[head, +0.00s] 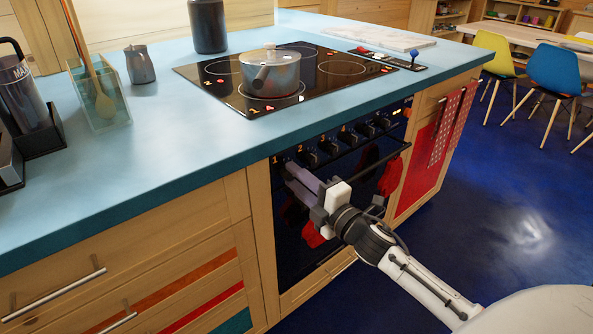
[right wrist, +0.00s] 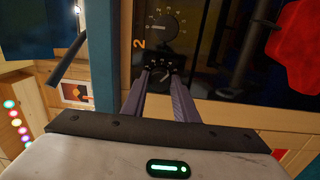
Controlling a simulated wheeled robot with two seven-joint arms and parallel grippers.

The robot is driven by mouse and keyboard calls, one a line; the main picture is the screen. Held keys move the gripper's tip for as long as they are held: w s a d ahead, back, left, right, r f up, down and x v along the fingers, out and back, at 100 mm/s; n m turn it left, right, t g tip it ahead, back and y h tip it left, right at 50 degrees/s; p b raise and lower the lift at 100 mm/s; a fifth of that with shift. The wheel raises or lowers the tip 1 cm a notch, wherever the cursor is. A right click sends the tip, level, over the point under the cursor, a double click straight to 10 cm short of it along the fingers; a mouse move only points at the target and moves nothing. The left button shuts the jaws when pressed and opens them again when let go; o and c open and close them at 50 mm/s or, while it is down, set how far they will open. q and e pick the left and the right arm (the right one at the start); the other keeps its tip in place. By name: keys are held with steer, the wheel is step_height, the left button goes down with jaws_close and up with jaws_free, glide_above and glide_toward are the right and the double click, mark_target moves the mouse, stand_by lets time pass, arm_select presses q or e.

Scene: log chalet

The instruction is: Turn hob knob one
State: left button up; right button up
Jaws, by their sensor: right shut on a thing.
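The oven front (head: 290,240) is dark and has a row of black knobs under the counter edge, with orange numbers beside them. The number 1 shows at the far left of the row in the head view. My right gripper (head: 289,168) reaches in from the right, its fingertips at hob knob one. In the right wrist view, its two fingers are shut on hob knob one (right wrist: 161,73), one on each side. Knob two (right wrist: 160,27), marked 2, stands just above it there and is free. Knob one is mostly hidden in the head view. My left gripper is not in view.
A grey pot (head: 270,75) stands on the black glass hob (head: 225,88) above. The blue counter (head: 150,150) overhangs the panel. An oven handle bar (head: 377,165) and red cloth are close by my right gripper. Drawers with bar handles are at the left.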

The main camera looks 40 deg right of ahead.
steer(key=m+p, duration=0.7)
steer(key=m, duration=0.3)
steer(key=shift+r, duration=0.1)
steer(key=shift+p, duration=0.3)
steer(key=o, duration=1.1)
steer(key=shift+c, duration=0.2)
steer(key=shift+s, duration=0.15)
